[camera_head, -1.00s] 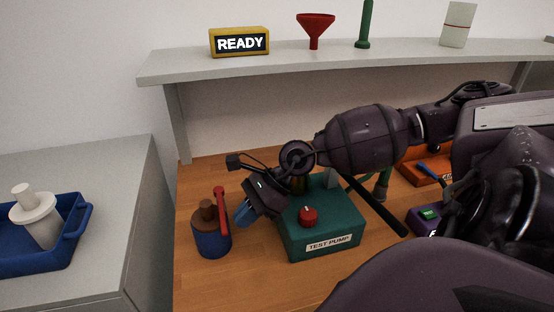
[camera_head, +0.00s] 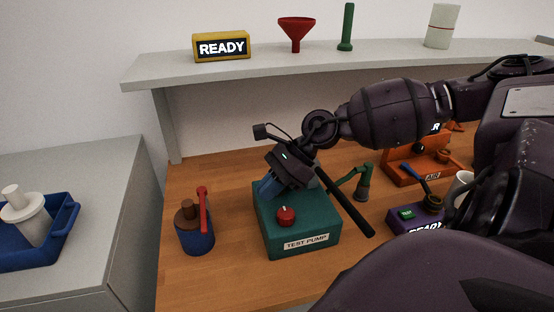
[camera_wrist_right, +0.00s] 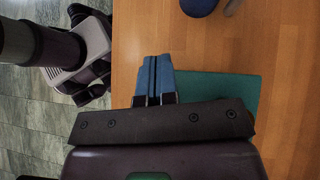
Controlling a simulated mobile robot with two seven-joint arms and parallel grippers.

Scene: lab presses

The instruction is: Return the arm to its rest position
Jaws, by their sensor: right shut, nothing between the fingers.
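My right gripper (camera_head: 268,186) is shut and empty. In the head view it hangs over the back left part of the green test pump (camera_head: 300,238), pointing down and left, and its arm comes in from the right. In the right wrist view the blue fingers (camera_wrist_right: 154,82) are together, with the green pump top (camera_wrist_right: 218,90) beside and below them. I cannot tell whether the fingers touch the pump. My left gripper is not in view.
A blue and brown pot (camera_head: 195,232) with a red handle stands left of the pump. A purple box (camera_head: 414,219) and an orange device (camera_head: 410,172) stand to the right. A shelf (camera_head: 300,66) runs behind, above the wooden table (camera_head: 225,275). A blue tray (camera_head: 62,232) is far left.

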